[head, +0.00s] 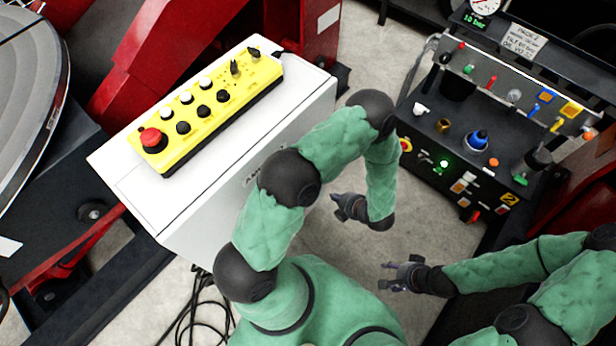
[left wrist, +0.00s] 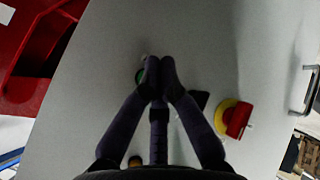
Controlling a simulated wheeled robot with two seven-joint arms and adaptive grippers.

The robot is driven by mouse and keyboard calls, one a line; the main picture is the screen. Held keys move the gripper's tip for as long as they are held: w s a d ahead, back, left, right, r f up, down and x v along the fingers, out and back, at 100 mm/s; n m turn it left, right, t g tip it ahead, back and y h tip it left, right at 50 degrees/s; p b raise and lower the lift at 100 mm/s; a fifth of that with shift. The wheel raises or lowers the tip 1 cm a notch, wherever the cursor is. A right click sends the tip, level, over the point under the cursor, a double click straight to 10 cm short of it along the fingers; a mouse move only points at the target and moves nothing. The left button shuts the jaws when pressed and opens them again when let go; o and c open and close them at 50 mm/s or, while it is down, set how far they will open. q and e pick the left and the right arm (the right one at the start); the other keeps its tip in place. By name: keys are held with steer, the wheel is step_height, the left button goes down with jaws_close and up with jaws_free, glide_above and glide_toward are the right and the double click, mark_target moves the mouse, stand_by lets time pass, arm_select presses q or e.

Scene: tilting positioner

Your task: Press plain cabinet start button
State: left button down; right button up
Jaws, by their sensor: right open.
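The plain white cabinet (head: 205,205) stands left of centre in the head view. Its front face (left wrist: 215,50) fills the left wrist view. A green button (left wrist: 140,76) on that face is partly hidden behind the fingertips of my left gripper (left wrist: 160,72). The fingers are together and empty, with their tips close in front of the face; I cannot tell whether they touch. In the head view my left gripper (head: 343,207) is right of the cabinet, and my arm hides part of the face. My right gripper (head: 390,275) is open and empty over the floor.
A red switch on a yellow base (left wrist: 233,118) is on the cabinet face, right of the fingers. A yellow pendant (head: 205,110) lies on the cabinet top. A dark control panel (head: 470,150) with several knobs stands at the right. Cables (head: 200,310) lie on the floor.

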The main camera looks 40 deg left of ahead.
arm_select(q)
steer(key=a+b, duration=0.1)
steer(key=a, duration=0.7)
steer(key=shift+w+a, duration=0.3)
steer(key=shift+a, duration=0.05)
steer(key=shift+a, duration=0.1)
stand_by(1.2)
steer(key=shift+a, duration=0.3)
steer(key=shift+a, duration=0.45)
stand_by(0.7)
steer(key=shift+w+d, duration=0.1)
steer(key=shift+d, duration=0.8)
steer(key=shift+s+d, duration=0.15)
steer(key=shift+d, duration=1.1)
steer(key=shift+s+d, duration=0.15)
steer(key=shift+d, duration=1.1)
